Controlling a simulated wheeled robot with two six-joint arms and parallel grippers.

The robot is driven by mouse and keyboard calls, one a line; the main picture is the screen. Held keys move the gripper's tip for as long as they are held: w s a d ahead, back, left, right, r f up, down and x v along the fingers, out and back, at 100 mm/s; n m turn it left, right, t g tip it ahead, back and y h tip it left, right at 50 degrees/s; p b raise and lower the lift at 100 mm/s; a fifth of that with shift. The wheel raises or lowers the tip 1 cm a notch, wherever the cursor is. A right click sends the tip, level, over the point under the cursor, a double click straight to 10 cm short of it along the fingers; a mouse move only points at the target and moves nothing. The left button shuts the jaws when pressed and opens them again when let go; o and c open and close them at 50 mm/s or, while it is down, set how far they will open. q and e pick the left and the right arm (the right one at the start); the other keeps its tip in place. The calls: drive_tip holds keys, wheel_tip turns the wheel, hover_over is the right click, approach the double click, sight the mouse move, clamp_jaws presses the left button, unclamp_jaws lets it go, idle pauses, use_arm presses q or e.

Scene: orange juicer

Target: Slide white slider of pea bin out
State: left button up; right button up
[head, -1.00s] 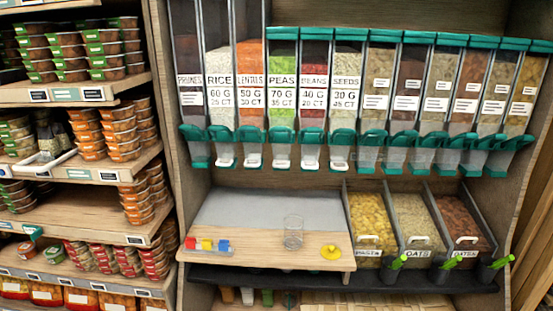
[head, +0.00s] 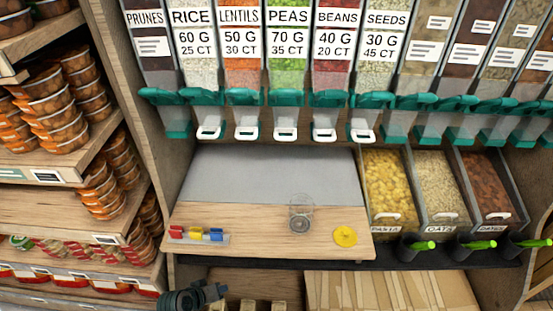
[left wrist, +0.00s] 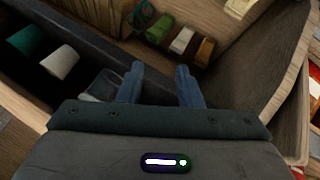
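The pea bin (head: 287,60) hangs in the row of dispensers in the head view, its label reading PEAS, 70 G, 35 CT. Its white slider (head: 285,134) sticks out below the teal spout as a small white loop. Part of my left gripper (head: 218,292) shows at the bottom edge of the head view, well below and left of the slider. In the left wrist view my left gripper (left wrist: 158,85) has its two blue fingers apart with nothing between them. My right gripper is in neither view.
A wooden board below the dispensers bears a clear cup (head: 301,213), colored clips (head: 197,233) and a yellow object (head: 345,236). Pasta, oats and dates bins stand to the right. Shelves of packed food (head: 70,110) stand on the left. Small colored containers (left wrist: 182,40) lie beyond my left fingers.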

use_arm(q)
drive_tip(key=w+d+r+t+h, duration=0.1)
drive_tip(key=w+d+r, duration=0.1)
drive_tip(key=r, duration=0.5)
drive_tip(key=w+d+r+h, duration=0.1)
drive_tip(key=w+d+r, duration=0.1)
drive_tip(key=r, duration=0.5)
drive_tip(key=n+t+h+p, duration=0.1)
drive_tip(key=n+t+h, duration=0.3)
drive_tip(key=t+h, duration=0.3)
approach(282, 138)
drive_tip(key=shift+g+h, duration=0.4)
drive_tip(key=p+x, duration=0.1)
drive_tip(key=x, duration=0.2)
drive_tip(key=p+x, duration=0.1)
drive_tip(key=x, duration=0.2)
drive_tip(key=p+x, duration=0.1)
drive_tip(key=x, duration=0.3)
drive_tip(key=shift+w+a+f+p, duration=0.25)
drive_tip(key=shift+w+p, duration=0.05)
drive_tip(key=shift+w+d, duration=0.1)
drive_tip(key=shift+c, duration=0.2)
